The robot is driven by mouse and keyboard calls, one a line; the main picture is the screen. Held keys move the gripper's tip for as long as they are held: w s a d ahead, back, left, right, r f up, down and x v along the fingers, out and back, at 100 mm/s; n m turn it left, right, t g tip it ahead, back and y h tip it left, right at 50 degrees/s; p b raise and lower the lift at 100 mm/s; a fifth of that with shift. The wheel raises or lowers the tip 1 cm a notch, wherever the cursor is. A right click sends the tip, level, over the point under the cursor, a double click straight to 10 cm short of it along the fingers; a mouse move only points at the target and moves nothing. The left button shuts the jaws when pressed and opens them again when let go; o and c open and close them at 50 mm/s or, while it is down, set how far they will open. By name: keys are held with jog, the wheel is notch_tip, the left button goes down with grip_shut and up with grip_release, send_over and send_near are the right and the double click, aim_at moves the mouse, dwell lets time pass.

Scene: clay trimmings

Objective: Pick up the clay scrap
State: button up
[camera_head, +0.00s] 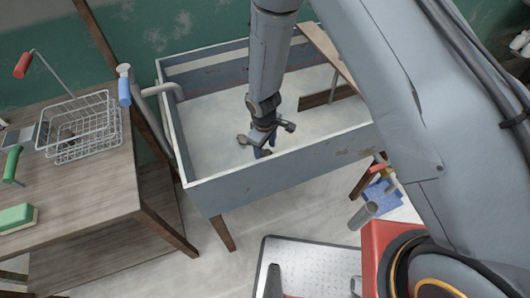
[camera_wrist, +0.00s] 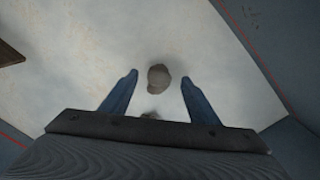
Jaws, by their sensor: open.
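The clay scrap (camera_wrist: 158,77) is a small grey-brown lump on the pale floor of a grey trough. In the wrist view it lies between the tips of my gripper's two blue fingers (camera_wrist: 160,77), with a gap on each side. The fingers are open and hold nothing; I cannot tell how high they are above the floor. A second small dark patch (camera_wrist: 150,115) shows nearer the palm, partly hidden; I cannot tell if it is clay or shadow. In the head view my gripper (camera_head: 263,149) points down inside the trough, and the scrap cannot be made out clearly.
The trough's near wall (camera_head: 290,170) stands close in front of my gripper. A wooden board (camera_head: 330,95) stands inside at the right. At left, a table (camera_head: 75,185) holds a wire basket (camera_head: 85,125) and a green sponge (camera_head: 15,218). The trough floor's left part is clear.

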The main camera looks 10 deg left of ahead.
jog(key=shift+w+f, duration=0.1)
jog(key=shift+f, duration=0.75)
jog(key=c, duration=1.1)
jog(key=shift+r, duration=0.15)
jog(key=shift+c, duration=0.2)
